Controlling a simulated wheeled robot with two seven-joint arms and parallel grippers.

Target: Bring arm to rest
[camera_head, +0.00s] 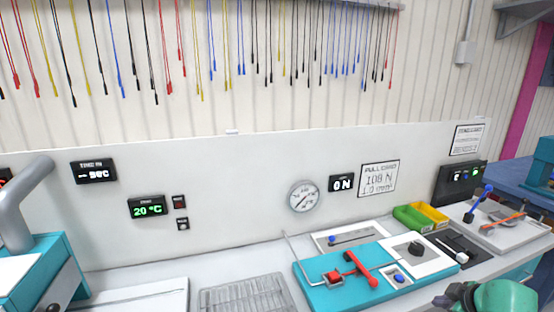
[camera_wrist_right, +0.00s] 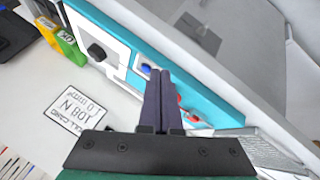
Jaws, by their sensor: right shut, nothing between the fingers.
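My right gripper (camera_wrist_right: 159,75) is shut, its two dark fingers together with nothing between them in the right wrist view. In that view it points over the teal pull-test device, near the blue button. In the head view, a green part of my right arm (camera_head: 504,297) shows at the bottom right edge, in front of the bench. My left gripper is not in view.
The teal device (camera_head: 325,291) with a red lever (camera_head: 358,268) stands on the bench. Green (camera_head: 411,218) and yellow (camera_head: 431,214) bins are behind it. A ribbed grey tray (camera_head: 247,296) lies to its left. Coloured cables hang high on the wall.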

